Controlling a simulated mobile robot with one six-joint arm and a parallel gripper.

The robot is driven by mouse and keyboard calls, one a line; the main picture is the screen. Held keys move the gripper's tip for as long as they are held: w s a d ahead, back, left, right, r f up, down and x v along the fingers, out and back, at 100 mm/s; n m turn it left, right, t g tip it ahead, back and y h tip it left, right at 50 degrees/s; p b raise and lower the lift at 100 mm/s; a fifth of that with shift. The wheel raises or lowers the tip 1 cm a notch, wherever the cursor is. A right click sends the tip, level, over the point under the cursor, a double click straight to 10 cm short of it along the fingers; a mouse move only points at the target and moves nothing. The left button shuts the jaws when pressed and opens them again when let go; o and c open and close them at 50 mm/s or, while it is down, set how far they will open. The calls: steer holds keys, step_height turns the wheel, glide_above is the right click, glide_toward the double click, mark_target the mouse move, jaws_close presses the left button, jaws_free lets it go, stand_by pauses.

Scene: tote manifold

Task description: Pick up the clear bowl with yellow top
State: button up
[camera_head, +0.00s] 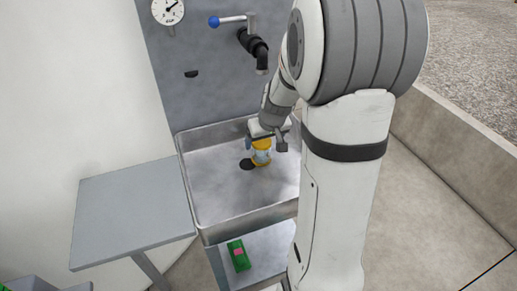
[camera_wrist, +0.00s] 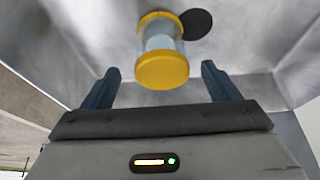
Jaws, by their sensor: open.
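The clear bowl with yellow top (camera_head: 261,152) stands in a metal sink basin (camera_head: 212,228), near a dark round drain. In the wrist view the bowl (camera_wrist: 161,64) shows a yellow top, a clear middle and a yellow base. My gripper (camera_wrist: 158,82) is open, with its two dark fingers apart on either side of the bowl's near end in the picture. In the head view my gripper (camera_head: 268,139) is just above the bowl and partly covers it. I cannot tell whether the fingers touch it.
The dark drain (camera_wrist: 196,23) lies beside the bowl. The basin walls surround my gripper. A black tap with a blue-knobbed lever (camera_head: 253,45) is above the basin. A grey side table (camera_head: 130,210) stands left, clear. A green item (camera_head: 238,255) lies on a shelf below.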

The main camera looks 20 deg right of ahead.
steer(key=b+x, duration=0.1)
steer(key=x, duration=0.5)
steer(key=shift+w+f, duration=0.1)
steer(key=shift+f, duration=0.15)
steer(key=c, duration=1.2)
steer(key=shift+r, duration=0.15)
